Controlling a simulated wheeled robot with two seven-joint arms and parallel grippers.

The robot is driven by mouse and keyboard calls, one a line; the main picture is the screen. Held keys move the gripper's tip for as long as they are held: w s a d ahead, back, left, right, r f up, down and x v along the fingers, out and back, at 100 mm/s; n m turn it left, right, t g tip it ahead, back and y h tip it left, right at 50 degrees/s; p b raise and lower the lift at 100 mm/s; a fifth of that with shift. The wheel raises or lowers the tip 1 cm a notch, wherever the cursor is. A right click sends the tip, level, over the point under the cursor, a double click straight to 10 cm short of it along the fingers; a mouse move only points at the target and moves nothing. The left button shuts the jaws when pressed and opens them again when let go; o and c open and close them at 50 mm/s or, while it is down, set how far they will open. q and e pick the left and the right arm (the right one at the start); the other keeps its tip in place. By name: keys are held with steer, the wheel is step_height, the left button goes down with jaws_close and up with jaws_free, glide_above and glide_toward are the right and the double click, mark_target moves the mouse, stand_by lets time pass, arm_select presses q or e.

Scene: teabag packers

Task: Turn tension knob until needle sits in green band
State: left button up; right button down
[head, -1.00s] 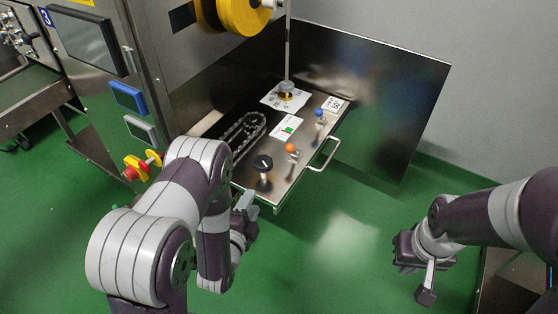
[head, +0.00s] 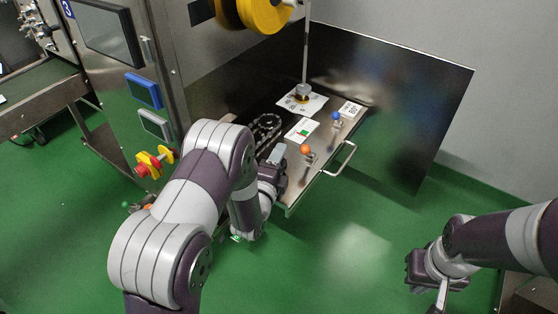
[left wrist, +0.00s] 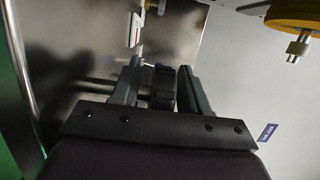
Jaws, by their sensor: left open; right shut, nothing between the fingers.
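The black tension knob (left wrist: 163,88) stands between the two open fingers of my left gripper (left wrist: 160,86) in the left wrist view. I cannot tell whether the fingers touch it. In the head view my left gripper (head: 279,158) is over the near-left part of the steel panel and hides the knob. The white gauge card (head: 302,130) with a green patch lies on the panel beyond it. The needle is too small to read. My right gripper (head: 441,296) is shut and empty, low at the right above the floor, partly cut off by the frame's edge.
A handle (head: 343,159) juts from the panel's front edge. A yellow reel (head: 262,14) hangs above. The floor at right is clear.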

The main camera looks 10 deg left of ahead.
arm_select(q)
jaws_close()
steer(key=shift+n+y, duration=0.4)
steer(key=shift+y, duration=0.2)
steer(key=n+y+p, duration=0.1)
steer(key=n+y, duration=0.1)
steer(key=y, duration=0.1)
steer(key=shift+a+r, duration=0.1)
steer(key=n+y, duration=0.1)
steer(key=y, duration=0.1)
steer(key=n+g+y+p, duration=0.1)
steer(key=y, duration=0.1)
steer(key=n+g+y+p, duration=0.1)
steer(key=shift+s+a+n+y, duration=0.1)
steer(key=shift+a+n+y, duration=0.2)
steer(key=shift+n+y, duration=0.1)
steer(key=n+g+y+p, duration=0.1)
steer(key=n+g+y, duration=0.1)
steer(key=y, duration=0.1)
steer(key=shift+s+a, duration=0.1)
steer(key=shift+a, duration=0.1)
steer(key=shift+s+a+n+g+y+p, duration=0.1)
steer(key=shift+n+g+y+p, duration=0.05)
steer(key=shift+n+g+y, duration=0.6)
steer(key=shift+s+a+n+g+y+p, duration=0.1)
steer(key=shift+n+g+y+p, duration=0.05)
steer(key=shift+n+g+y, duration=0.8)
steer(key=shift+g, duration=0.1)
